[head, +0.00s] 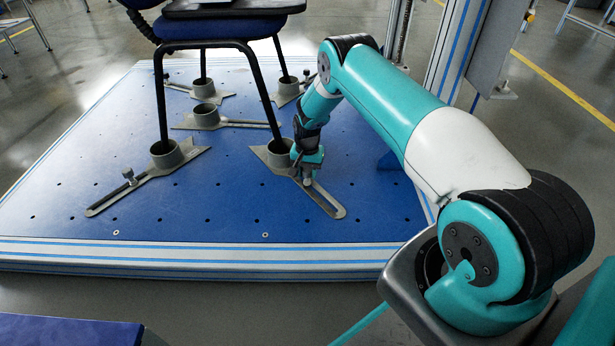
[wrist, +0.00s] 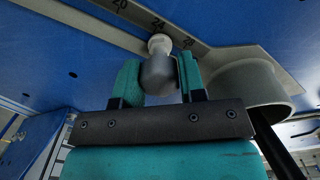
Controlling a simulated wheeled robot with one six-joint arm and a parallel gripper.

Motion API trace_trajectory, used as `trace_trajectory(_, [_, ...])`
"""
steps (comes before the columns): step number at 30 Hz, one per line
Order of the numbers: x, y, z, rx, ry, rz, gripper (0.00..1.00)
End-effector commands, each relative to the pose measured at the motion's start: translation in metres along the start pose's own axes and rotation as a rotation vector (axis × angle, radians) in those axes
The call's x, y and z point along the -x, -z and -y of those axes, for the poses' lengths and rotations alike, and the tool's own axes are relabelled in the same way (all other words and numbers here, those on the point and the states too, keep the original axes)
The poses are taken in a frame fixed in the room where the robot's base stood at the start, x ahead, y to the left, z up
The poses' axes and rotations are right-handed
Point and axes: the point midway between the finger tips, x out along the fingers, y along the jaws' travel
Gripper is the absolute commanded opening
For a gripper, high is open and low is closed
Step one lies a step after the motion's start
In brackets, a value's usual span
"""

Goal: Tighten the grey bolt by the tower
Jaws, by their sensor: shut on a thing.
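The grey bolt (wrist: 157,76) has a rounded head on a paler round collar. It sits on the slotted arm of the front right foot clamp (head: 329,203), nearest the tower (head: 451,60). My gripper (head: 306,168) points down at that clamp. In the wrist view my gripper (wrist: 159,68) has a teal finger on each side of the bolt head and is shut on it. In the head view the gripper mostly hides the bolt. The clamp's round cup (wrist: 247,88) stands just right of the fingers in the wrist view.
A chair (head: 215,28) stands with its black legs in the clamp cups on the blue platform (head: 225,205). Another clamp (head: 128,190) with its own bolt (head: 129,176) lies at the front left. The platform's front area is clear.

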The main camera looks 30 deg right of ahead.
Motion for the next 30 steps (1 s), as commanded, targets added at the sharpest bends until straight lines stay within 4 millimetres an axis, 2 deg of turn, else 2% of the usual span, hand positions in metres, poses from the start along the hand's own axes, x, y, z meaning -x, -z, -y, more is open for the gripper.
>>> trace_trajectory(7, [0.0002, 0.0002, -0.0001, -0.283, 0.000, 0.000, 0.13])
trace_trajectory(17, [0.0002, 0.0003, -0.0001, -0.325, 0.000, -0.001, 0.13])
trace_trajectory(25, [0.0003, 0.0003, -0.0001, -0.617, 0.000, -0.001, 0.13])
trace_trajectory(30, [0.0002, 0.0003, 0.0000, -0.670, 0.000, -0.001, 0.13])
